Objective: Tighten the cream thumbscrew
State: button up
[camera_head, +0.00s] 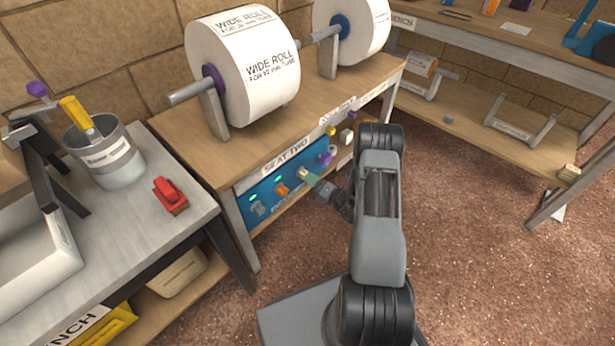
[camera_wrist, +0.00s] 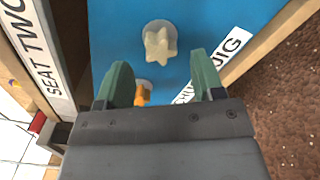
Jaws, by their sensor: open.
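The cream thumbscrew (camera_wrist: 160,43) is a star-shaped knob on a pale round base, set on a blue panel (camera_wrist: 115,35). It shows just ahead of my fingertips, between their lines, in the wrist view. In the head view, the cream thumbscrew (camera_head: 302,172) is small and partly hidden by my green fingertips. My gripper (camera_wrist: 160,68) is open, with nothing between its fingertips. It also shows in front of the panel in the head view (camera_head: 312,180). The gap between fingers and thumbscrew is hard to judge.
An orange knob (camera_wrist: 143,93) shows low between my fingers; beyond, a purple knob (camera_head: 326,158) sits on the panel. The "SEAT TWO" bench (camera_head: 175,127) carries wide paper rolls (camera_head: 245,75). A metal bench (camera_head: 130,215) stands left. Open floor (camera_head: 480,230) lies right.

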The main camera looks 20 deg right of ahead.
aim_at(304, 174)
jog(key=shift+b+x, duration=0.3)
jog(key=shift+x, duration=1.45)
jog(key=c, duration=0.9)
jog(key=shift+c, duration=0.7)
jog(key=shift+m+p, duration=0.55)
jog(key=shift+m, duration=1.25)
jog(key=o, duration=1)
jog(key=shift+o, duration=0.2)
